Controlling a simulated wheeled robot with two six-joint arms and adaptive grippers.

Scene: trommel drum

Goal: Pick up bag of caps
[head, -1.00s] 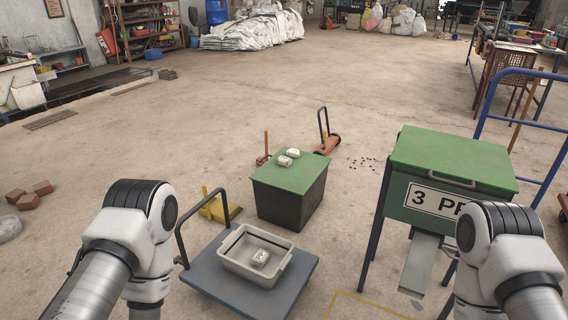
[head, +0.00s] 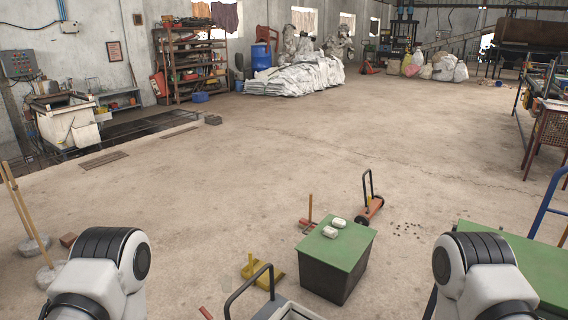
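Two small whitish packs (head: 334,227) lie on the green top of a dark box (head: 335,262) at the lower middle; I cannot tell what they hold. Several filled bags (head: 440,68), white and coloured, stand on the floor far back at the right; their contents are too small to tell. I cannot tell which of these is the bag of caps. Only upper parts of my two arms show, at the lower left and lower right. Both my grippers are out of the frame.
A trolley with a dark handle (head: 250,290) and a grey tub (head: 297,312) is cut off by the bottom edge. A green-topped stand (head: 520,262) is at the right. White sacks (head: 295,77) lie at the back.

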